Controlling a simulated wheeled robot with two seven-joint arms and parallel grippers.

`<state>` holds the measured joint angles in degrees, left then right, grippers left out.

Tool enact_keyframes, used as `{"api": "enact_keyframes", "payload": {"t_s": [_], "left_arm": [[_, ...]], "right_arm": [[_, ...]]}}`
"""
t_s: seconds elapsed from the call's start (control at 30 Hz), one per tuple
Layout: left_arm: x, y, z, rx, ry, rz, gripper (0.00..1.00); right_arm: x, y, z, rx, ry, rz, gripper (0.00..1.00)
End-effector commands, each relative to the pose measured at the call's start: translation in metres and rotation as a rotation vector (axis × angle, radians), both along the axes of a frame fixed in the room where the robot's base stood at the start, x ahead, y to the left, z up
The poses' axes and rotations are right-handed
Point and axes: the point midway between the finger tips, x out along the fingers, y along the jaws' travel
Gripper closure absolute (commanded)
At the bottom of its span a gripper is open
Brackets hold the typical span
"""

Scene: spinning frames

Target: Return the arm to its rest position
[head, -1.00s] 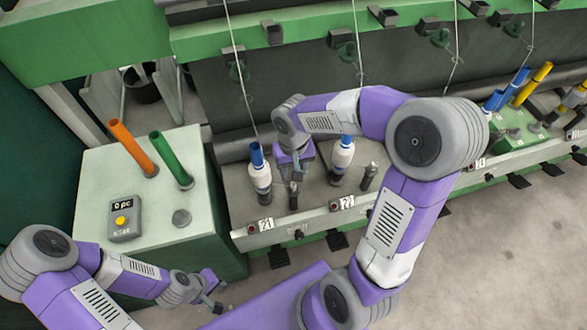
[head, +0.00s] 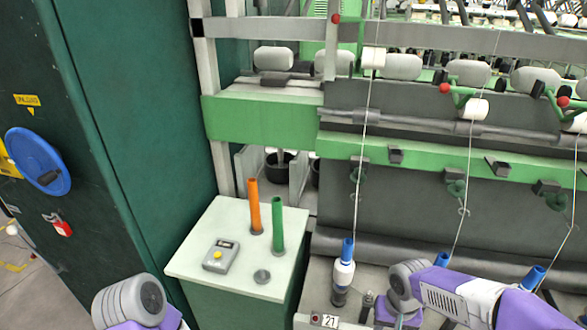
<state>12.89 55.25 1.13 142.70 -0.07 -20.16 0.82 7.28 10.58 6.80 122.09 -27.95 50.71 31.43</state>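My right arm comes in at the lower right and its forearm lies in front of the spindle rail, beside the white bobbin with a blue tube top (head: 344,268) at the position labelled 21 (head: 325,320).
A pale-topped green cabinet (head: 205,262) carries an orange tube (head: 254,207), a green tube (head: 278,226) and a grey counter box (head: 221,256). A tall green machine housing with a blue handwheel (head: 38,161) stands at left. Threads run down from rollers above.

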Motion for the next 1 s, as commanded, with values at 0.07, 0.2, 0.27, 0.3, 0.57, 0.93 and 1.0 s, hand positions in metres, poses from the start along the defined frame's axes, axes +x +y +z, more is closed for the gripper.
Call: {"api": "enact_keyframes", "payload": {"t_s": [0.07, 0.2, 0.27, 0.3, 0.57, 0.93, 1.0], "left_arm": [[0.0, 0.0, 0.002, 0.0, 0.001, 0.0, 1.0], [0.0, 0.0, 0.005, 0.0, -0.001, 0.0, 1.0], [0.001, 0.0, 0.006, 0.0, -0.002, 0.001, 1.0], [0.001, 0.0, 0.007, 0.0, -0.001, 0.0, 1.0], [0.0, 0.0, 0.016, 0.0, 0.0, 0.0, 1.0], [0.0, 0.0, 0.028, 0.0, 0.0, 0.0, 1.0], [0.0, 0.0, 0.028, 0.0, 0.0, 0.0, 1.0]], "right_arm": [[0.0, 0.009, -0.015, 0.033, 0.01, 0.017, 0.53], [-0.001, 0.031, -0.046, 0.113, 0.015, 0.049, 0.53], [-0.003, 0.04, -0.059, 0.146, 0.016, 0.061, 0.53], [-0.004, 0.047, -0.068, 0.169, 0.016, 0.065, 0.53], [-0.03, 0.094, -0.139, 0.324, 0.011, 0.073, 0.53], [-0.101, 0.129, -0.224, 0.369, -0.031, 0.006, 0.53], [-0.105, 0.129, -0.229, 0.361, -0.036, 0.003, 0.53]]}}
